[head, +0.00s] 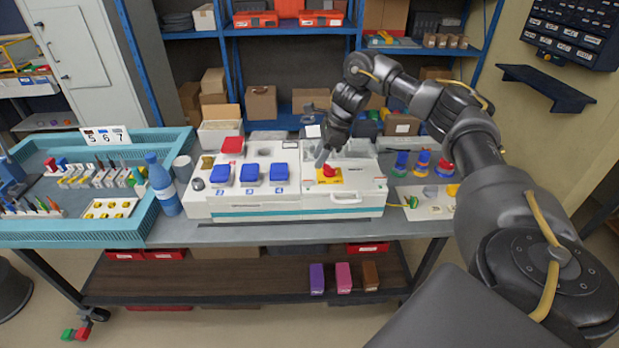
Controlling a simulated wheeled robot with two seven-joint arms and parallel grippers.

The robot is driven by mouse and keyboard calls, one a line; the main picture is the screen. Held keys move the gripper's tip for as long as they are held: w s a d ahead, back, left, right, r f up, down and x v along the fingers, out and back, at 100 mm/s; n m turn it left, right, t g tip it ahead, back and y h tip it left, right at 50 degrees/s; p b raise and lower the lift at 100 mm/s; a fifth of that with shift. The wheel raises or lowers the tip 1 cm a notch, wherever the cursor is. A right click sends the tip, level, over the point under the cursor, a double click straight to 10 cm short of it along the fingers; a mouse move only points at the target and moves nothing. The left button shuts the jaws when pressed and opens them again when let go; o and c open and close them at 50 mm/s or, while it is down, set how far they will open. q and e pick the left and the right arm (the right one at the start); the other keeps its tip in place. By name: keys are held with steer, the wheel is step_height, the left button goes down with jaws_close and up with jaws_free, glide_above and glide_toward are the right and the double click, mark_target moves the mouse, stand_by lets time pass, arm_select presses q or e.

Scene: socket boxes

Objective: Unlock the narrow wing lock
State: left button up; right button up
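A red wing-shaped knob on a yellow plate (329,174) sits on the right part of the white socket box (290,203), and I take it for the narrow wing lock. My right gripper (321,158) comes down from above, its fingertips just over and slightly left of the red knob. I cannot tell whether they touch it or how far apart they are. My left gripper is out of view.
Three blue caps (250,173) and a red one (232,146) stand on the box's left part. A blue bottle (161,185) and a teal tray (100,232) are to the left. Colored stacks (422,163) stand to the right. Shelves rise behind the table.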

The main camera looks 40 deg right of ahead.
mark_target(310, 180)
steer(key=p+x, duration=0.1)
steer(key=x, duration=0.6)
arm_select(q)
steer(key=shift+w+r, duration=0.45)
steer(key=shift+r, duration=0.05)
arm_select(e)
steer(key=shift+w+a+f, duration=0.1)
steer(key=shift+w+f, duration=0.05)
steer(key=shift+f, duration=0.55)
jaws_close()
